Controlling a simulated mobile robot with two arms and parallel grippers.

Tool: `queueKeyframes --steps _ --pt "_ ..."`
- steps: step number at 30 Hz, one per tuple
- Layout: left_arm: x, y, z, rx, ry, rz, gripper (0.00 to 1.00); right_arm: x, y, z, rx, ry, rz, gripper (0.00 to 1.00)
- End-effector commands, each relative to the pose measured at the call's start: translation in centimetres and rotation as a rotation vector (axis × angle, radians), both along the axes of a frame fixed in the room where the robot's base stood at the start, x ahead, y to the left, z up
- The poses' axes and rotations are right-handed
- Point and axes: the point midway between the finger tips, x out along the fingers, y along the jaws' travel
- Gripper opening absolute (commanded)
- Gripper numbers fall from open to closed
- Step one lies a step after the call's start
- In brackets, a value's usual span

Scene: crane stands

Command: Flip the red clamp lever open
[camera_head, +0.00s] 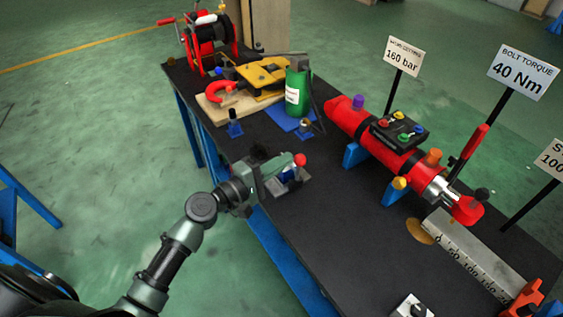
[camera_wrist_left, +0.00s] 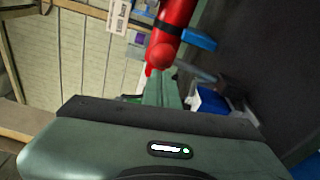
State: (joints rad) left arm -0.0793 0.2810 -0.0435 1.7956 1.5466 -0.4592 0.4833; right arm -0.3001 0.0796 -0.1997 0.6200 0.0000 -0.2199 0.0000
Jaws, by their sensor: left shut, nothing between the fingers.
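My left gripper (camera_head: 284,166) is shut and empty, over the table's near edge. It also shows in the wrist view (camera_wrist_left: 160,88), pointing away from the camera. Right at its fingertips is a round red knob (camera_head: 300,160), above a small grey and blue fixture (camera_head: 291,178). The knob looks like the end of the red clamp lever, but the gripper hides most of the lever and I cannot tell its angle. I cannot tell whether the fingers touch it. The fixture's blue part (camera_wrist_left: 213,101) shows right of the fingers in the wrist view. My right gripper is not in view.
A green canister (camera_head: 298,92) and a red winch (camera_head: 208,42) stand farther back. Signs on posts line the far side.

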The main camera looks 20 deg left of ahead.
Motion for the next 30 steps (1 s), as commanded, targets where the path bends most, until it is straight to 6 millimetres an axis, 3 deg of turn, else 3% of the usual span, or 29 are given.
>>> queueKeyframes --steps 8,21,30 --pt "-0.6 -0.8 -0.3 0.080 -0.064 -0.005 0.00 0.0 0.1 -1.8 0.001 0.000 -0.001 0.36" --pt "-2.5 -3.3 -0.9 0.387 -0.304 -0.006 0.00 0.0 0.1 -6.9 0.001 0.000 0.000 0.36" --pt "-3.6 -4.6 -1.4 0.536 -0.420 -0.002 0.00 0.0 0.1 -8.6 0.001 0.000 0.000 0.36"
